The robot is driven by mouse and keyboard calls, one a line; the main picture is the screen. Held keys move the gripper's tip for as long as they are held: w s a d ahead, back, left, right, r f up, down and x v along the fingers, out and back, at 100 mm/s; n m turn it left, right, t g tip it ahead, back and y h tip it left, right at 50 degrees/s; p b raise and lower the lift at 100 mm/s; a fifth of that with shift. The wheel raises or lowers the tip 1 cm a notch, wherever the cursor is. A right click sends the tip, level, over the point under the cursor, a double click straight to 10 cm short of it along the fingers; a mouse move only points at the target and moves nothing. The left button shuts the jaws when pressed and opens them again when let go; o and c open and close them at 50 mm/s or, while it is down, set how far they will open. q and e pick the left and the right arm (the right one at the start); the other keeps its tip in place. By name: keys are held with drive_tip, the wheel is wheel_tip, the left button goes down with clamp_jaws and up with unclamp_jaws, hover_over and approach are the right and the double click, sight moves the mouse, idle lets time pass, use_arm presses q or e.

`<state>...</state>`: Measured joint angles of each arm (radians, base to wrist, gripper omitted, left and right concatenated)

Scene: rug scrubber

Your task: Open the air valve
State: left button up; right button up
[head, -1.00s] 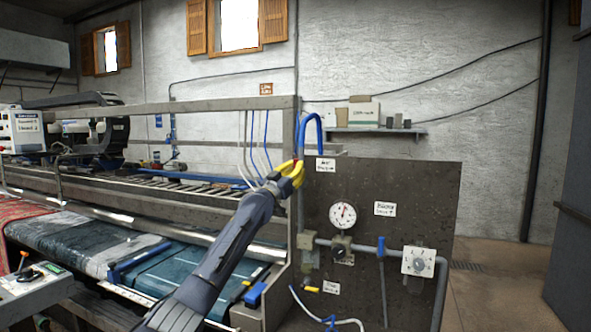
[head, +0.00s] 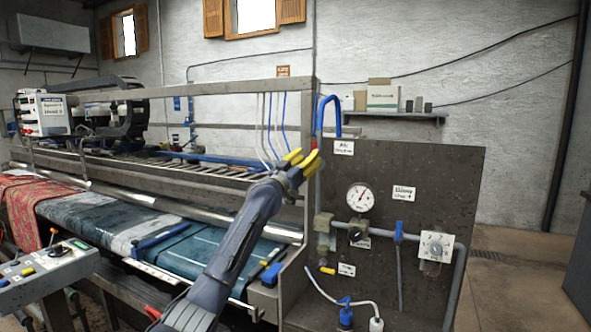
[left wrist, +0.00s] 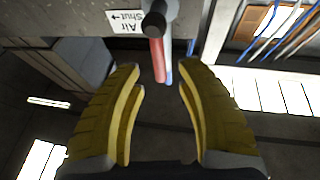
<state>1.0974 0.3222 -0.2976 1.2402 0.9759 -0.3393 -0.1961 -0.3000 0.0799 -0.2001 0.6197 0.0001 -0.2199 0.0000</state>
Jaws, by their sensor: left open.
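The air valve shows in the left wrist view as a red lever (left wrist: 157,52) with a dark round hub at the top centre. A white label (left wrist: 127,20) reading "Air Shut" with an arrow is beside it, upside down. My left gripper (left wrist: 158,78) has its yellow fingers spread wide. The lever's end points down toward the gap between the fingertips, without visible contact. In the head view the left gripper (head: 306,158) is by the panel's upper left corner, beside the air label (head: 343,148). My right gripper is out of view.
A metal machine frame (head: 312,110) stands close to the gripper. Open floor (head: 520,265) lies at right.

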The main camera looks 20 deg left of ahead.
use_arm(q)
drive_tip(key=v, duration=0.7)
drive_tip(key=shift+s, duration=0.35)
drive_tip(key=shift+s+a+f, duration=0.1)
drive_tip(key=shift+a+f, duration=0.05)
drive_tip(key=shift+f, duration=0.05)
drive_tip(key=v, duration=0.8)
drive_tip(key=shift+s+f, duration=0.15)
drive_tip(key=shift+s, duration=0.15)
drive_tip(key=shift+a, duration=0.1)
